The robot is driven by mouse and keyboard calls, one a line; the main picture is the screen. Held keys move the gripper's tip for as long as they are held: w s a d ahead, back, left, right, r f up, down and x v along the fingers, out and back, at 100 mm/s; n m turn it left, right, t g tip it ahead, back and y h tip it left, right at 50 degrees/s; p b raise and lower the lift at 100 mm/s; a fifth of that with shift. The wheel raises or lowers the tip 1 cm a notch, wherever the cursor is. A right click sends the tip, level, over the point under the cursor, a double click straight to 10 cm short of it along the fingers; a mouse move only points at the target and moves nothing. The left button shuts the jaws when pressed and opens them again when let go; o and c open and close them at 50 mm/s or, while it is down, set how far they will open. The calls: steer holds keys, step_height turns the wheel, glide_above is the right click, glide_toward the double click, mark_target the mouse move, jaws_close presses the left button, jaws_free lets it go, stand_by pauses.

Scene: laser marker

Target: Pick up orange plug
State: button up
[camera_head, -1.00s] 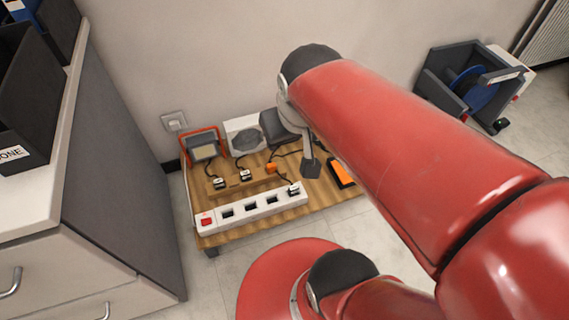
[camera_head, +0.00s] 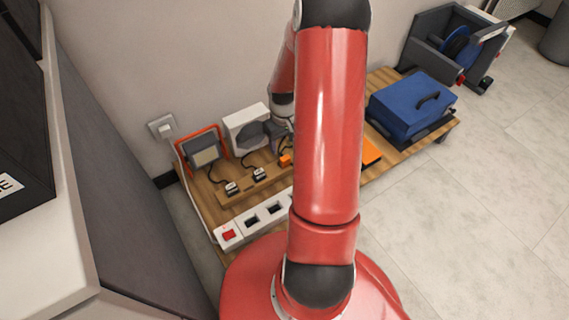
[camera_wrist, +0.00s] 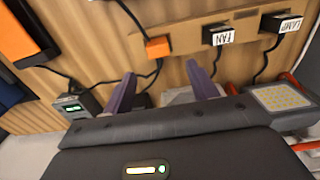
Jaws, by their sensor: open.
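The orange plug (camera_wrist: 157,47) lies on the wooden board in the wrist view, with a dark cable running from it. In the head view the orange plug (camera_head: 285,160) shows small, just left of my arm. My gripper (camera_wrist: 160,69) has its two purple fingers spread, with nothing between them. The plug appears just beyond the fingertips, roughly centred between them, and apart from them. In the head view my gripper is mostly hidden by my arm.
Plugs labelled FAN (camera_wrist: 216,36) and LAMP (camera_wrist: 281,23) lie right of the orange plug. A white power strip (camera_head: 251,222) lies along the table's front. A lamp (camera_head: 203,149), a white fan box (camera_head: 246,128) and a blue case (camera_head: 410,104) stand on the table.

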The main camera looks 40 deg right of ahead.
mark_target(284, 157)
step_height(284, 157, down, 8)
steer(key=shift+w+d+f+b, duration=0.1)
steer(key=shift+b, duration=0.95)
steer(key=shift+c, duration=0.2)
steer(key=c, duration=1.1)
steer(key=shift+r, duration=0.2)
step_height(284, 157, up, 20)
steer(key=p, duration=0.4)
steer(key=shift+f+p, duration=0.1)
steer(key=shift+p, duration=0.2)
steer(key=shift+d, duration=0.1)
